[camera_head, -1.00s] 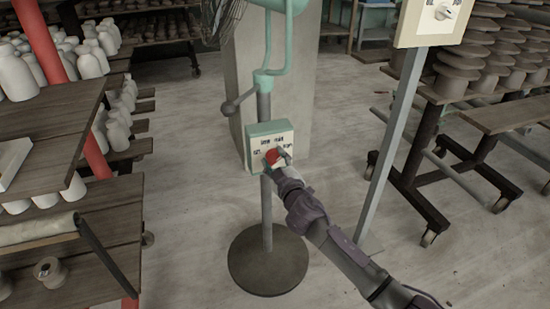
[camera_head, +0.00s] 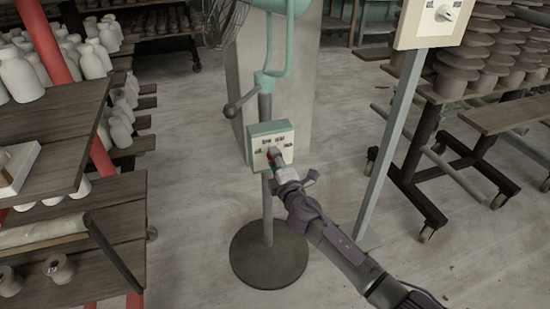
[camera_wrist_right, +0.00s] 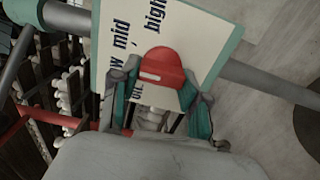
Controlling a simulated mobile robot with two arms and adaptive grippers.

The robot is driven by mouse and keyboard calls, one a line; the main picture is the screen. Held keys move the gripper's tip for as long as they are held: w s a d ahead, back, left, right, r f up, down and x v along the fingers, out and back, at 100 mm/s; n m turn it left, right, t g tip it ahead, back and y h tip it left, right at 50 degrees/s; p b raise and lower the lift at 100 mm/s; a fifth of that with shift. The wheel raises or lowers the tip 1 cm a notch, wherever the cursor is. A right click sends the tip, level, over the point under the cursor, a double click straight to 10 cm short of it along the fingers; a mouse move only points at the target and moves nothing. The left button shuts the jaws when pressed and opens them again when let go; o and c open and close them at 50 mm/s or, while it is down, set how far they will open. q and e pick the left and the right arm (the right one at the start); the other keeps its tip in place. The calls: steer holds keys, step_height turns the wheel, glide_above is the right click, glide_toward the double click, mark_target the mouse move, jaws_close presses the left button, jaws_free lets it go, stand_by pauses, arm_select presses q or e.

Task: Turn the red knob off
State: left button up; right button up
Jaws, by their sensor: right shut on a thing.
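The red knob (camera_head: 269,156) sits on the cream face of a green-edged control box (camera_head: 257,140) on the fan's stand. In the right wrist view the red knob (camera_wrist_right: 162,66) has a white mark and stands between my fingers. The words "mid" and "high" show on the panel (camera_wrist_right: 118,62). My right gripper (camera_head: 274,154) is shut on the knob and covers part of it in the head view. Its fingers (camera_wrist_right: 158,100) lie on both sides of the knob. My left gripper is not in view.
The fan stand has a round dark base (camera_head: 268,262) and a side lever (camera_head: 233,108). A grey post (camera_head: 390,150) with another cream panel (camera_head: 432,22) stands right. Shelves of white pots (camera_head: 62,110) are left; a wheeled rack (camera_head: 425,150) is right.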

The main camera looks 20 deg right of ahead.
steer(key=shift+n, duration=1)
steer(key=n+p, duration=0.1)
steer(key=n, duration=0.1)
steer(key=shift+f+n, duration=0.1)
steer(key=shift+n, duration=0.2)
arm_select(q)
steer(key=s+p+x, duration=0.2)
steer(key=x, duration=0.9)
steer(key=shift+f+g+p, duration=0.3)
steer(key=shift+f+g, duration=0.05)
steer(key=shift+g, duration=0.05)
arm_select(e)
steer(key=shift+d+f+n, duration=0.1)
steer(key=shift+f+n, duration=0.05)
steer(key=shift+n, duration=2.05)
steer(key=shift+d+f+n, duration=0.1)
steer(key=shift+n, duration=2.1)
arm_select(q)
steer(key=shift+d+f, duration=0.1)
arm_select(e)
steer(key=shift+s, duration=0.1)
steer(key=o, duration=1.1)
steer(key=shift+o, duration=0.2)
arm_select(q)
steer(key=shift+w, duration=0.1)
